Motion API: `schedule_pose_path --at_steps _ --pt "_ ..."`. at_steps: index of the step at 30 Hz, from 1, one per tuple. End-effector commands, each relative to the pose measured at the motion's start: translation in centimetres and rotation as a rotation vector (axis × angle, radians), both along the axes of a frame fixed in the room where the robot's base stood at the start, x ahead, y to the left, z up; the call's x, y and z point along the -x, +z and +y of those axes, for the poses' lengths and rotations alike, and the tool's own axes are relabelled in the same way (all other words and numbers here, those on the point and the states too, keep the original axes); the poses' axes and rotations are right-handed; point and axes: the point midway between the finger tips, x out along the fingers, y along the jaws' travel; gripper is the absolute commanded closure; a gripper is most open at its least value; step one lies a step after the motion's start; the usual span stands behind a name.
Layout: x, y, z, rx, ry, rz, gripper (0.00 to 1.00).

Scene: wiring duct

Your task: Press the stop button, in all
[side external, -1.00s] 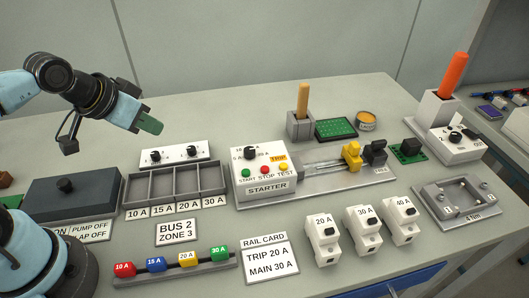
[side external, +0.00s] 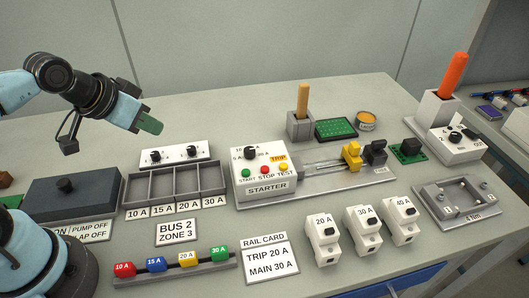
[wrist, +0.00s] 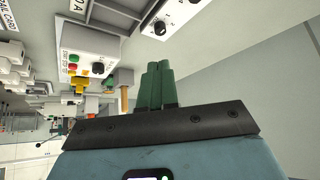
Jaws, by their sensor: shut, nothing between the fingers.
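The white starter box (side external: 262,178) stands on the bench in the middle of the side view, labelled STARTER. Its red stop button (side external: 264,169) sits between the green start button (side external: 245,173) and the yellow test button (side external: 283,167). A black dial and an orange TRIP label are above them. The box also shows upside down at the upper left of the wrist view (wrist: 88,42). My gripper (side external: 152,126), with green fingers, is shut and empty. It is in the air to the left of the box, well apart from the buttons. Its fingers also show in the wrist view (wrist: 157,72).
A white two-knob box (side external: 174,153) and a grey divided tray (side external: 175,184) lie between my gripper and the starter. A wooden handle (side external: 303,103) stands upright in a block behind the starter. Breakers (side external: 322,240) and colored fuses (side external: 188,259) are in front.

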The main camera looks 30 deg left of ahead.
Motion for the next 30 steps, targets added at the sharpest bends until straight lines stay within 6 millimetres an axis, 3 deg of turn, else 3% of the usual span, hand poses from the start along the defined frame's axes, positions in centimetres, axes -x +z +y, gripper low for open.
schedule_pose_path --at_steps 5,11,18,24,30 --pt "-0.3 0.2 -0.4 -0.015 -0.023 -0.002 1.00" --pt "-2.7 1.4 -3.2 -0.115 -0.177 -0.024 1.00" --pt "-6.5 3.0 -10.2 -0.305 -0.464 -0.095 1.00" --pt "-8.2 3.6 -16.1 -0.432 -0.652 -0.165 1.00" --pt "-8.6 3.8 -19.3 -0.493 -0.743 -0.207 1.00"
